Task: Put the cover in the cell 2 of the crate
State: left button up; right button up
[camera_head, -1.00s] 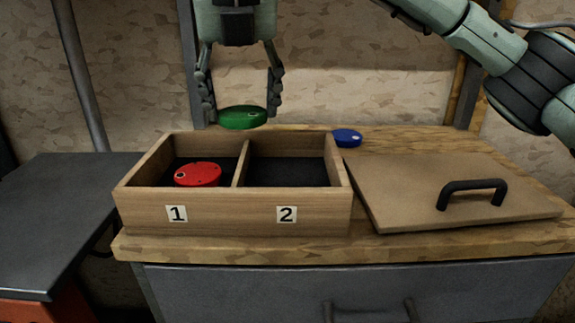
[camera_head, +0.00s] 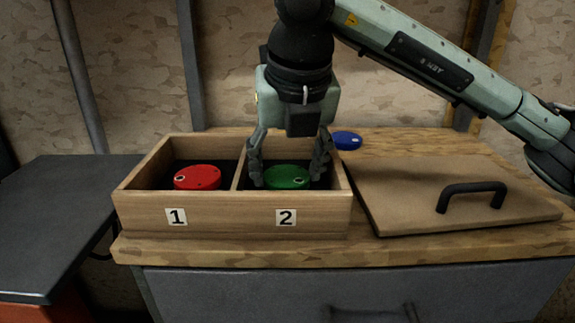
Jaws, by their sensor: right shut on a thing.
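The wooden crate (camera_head: 235,215) stands on the workbench with two cells, labelled 1 on the left and 2 on the right. A green round cover (camera_head: 288,178) is down inside cell 2. My right gripper (camera_head: 290,176) reaches down into cell 2 and is shut on the green cover, one finger on each side. A red round cover (camera_head: 197,178) lies in cell 1. A blue round cover (camera_head: 347,140) lies on the bench behind the crate's right side. My left gripper is not in view.
A flat wooden lid (camera_head: 400,195) with a black handle (camera_head: 472,194) lies right of the crate, close to its side. A dark side table (camera_head: 60,215) is at the left, with its top clear. The back wall is behind the bench.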

jog(key=o, duration=1.1)
jog(key=shift+c, duration=0.2)
jog(key=v, duration=1.2)
jog(key=shift+w, duration=0.1)
